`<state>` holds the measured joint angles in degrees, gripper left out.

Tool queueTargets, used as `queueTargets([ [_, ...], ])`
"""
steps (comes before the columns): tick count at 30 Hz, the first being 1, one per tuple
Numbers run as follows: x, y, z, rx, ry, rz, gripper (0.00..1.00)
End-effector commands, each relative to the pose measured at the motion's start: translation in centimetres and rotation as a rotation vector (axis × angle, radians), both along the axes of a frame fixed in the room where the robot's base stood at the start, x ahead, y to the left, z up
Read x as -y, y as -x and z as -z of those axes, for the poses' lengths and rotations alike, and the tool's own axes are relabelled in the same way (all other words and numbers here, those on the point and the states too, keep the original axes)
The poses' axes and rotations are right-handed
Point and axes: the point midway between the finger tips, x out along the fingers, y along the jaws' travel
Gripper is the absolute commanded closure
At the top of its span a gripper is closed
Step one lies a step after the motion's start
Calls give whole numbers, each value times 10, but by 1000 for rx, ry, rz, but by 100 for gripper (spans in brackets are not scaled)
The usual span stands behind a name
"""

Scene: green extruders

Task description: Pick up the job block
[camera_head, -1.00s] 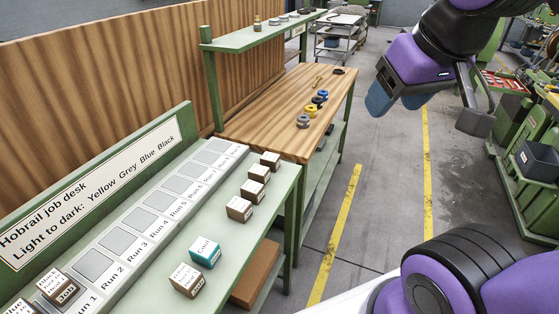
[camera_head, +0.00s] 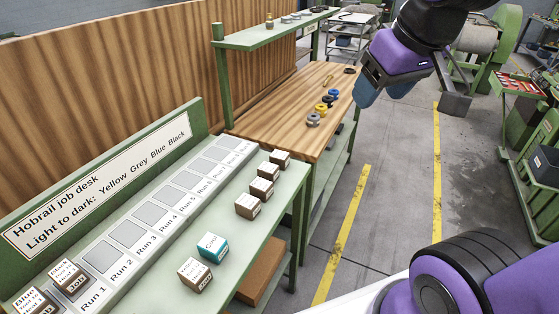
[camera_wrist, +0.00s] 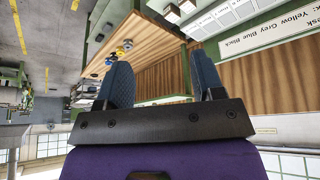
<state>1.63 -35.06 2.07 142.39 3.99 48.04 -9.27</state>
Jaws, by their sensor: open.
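Several brown job blocks with white labelled tops stand on the green job desk (camera_head: 226,263). The nearest loose job block (camera_head: 195,275) is at the front, beside a teal block (camera_head: 212,247) that seems to read "Cool". Three or so more brown blocks (camera_head: 248,205) form a row farther back. Two labelled blocks sit at the rail's near end, one job block (camera_head: 70,277) by Run 1 and another (camera_head: 35,302) at the picture's edge. My gripper (camera_head: 383,93) is open and empty, high above the aisle, well right of the blocks. Its two blue fingers stand apart in the wrist view (camera_wrist: 162,80).
A sign board (camera_head: 100,185) reads "Light to dark: Yellow Grey Blue Black". Run slots on the rail (camera_head: 150,213) beyond Run 1 look empty. A wooden bench (camera_head: 290,120) with several rings stands behind, under a green shelf (camera_head: 270,37). The floor aisle to the right is clear.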

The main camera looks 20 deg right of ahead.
Motion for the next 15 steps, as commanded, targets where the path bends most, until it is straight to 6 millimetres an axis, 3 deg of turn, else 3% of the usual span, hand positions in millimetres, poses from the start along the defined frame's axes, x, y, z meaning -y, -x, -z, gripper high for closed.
queueTargets([
  [8,-13,-78,27,-43,20,-185,38],
  [15,-21,-141,64,-60,24,-336,38],
])
